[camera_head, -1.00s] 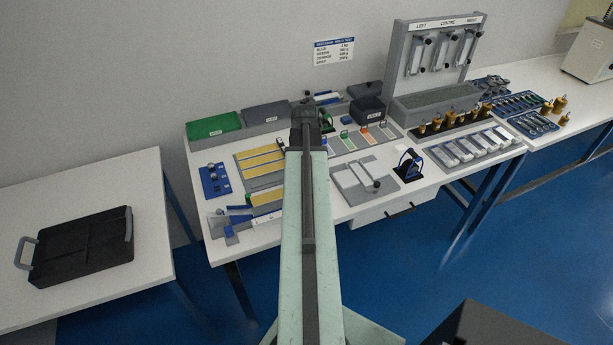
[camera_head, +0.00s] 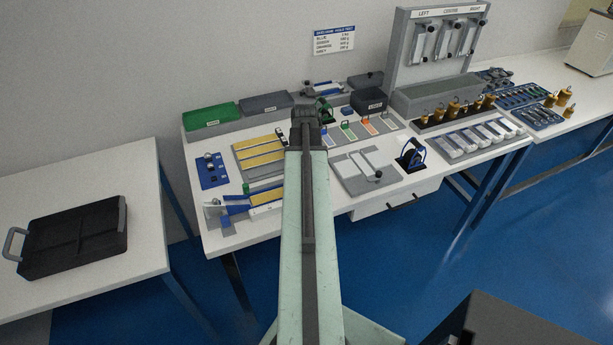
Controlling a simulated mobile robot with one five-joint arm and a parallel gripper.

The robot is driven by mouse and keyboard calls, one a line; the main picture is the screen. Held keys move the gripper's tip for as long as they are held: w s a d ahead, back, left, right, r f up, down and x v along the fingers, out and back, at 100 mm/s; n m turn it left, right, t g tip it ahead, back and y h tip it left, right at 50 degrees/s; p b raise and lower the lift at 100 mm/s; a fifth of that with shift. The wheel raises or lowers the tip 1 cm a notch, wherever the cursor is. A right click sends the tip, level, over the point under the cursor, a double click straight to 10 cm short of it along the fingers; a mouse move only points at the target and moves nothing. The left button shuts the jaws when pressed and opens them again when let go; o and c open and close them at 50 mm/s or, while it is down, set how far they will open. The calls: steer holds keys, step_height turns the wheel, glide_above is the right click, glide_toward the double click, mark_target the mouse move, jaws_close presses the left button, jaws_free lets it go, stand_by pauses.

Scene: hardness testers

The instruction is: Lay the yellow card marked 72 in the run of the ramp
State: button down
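Several yellow cards (camera_head: 262,148) lie in rows on a grey board at the left of the bench. Their markings are too small to read, so I cannot tell which is 72. A blue, white and grey assembly, seemingly the ramp (camera_head: 236,208), sits at the front left of the bench. A yellow strip (camera_head: 267,198) shows along its right part, partly hidden by my arm. My gripper (camera_head: 306,110) shows end-on at the far end of my arm, over the middle of the bench. Its fingertips and anything between them are hidden.
Green (camera_head: 211,120) and grey (camera_head: 265,105) bins stand behind the cards. A grey plate with a slider (camera_head: 365,175) and a black-and-blue device (camera_head: 412,154) are right of my arm. A tall grey rack (camera_head: 435,50) stands behind. A black case (camera_head: 72,240) lies on the left table.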

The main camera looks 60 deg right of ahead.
steer(key=shift+f+b, duration=0.3)
stand_by(0.7)
steer(key=c, duration=1.2)
jaws_free()
steer(key=shift+r, duration=0.15)
step_height(320, 180, up, 8)
steer(key=p, duration=0.8)
steer(key=shift+f, duration=0.25)
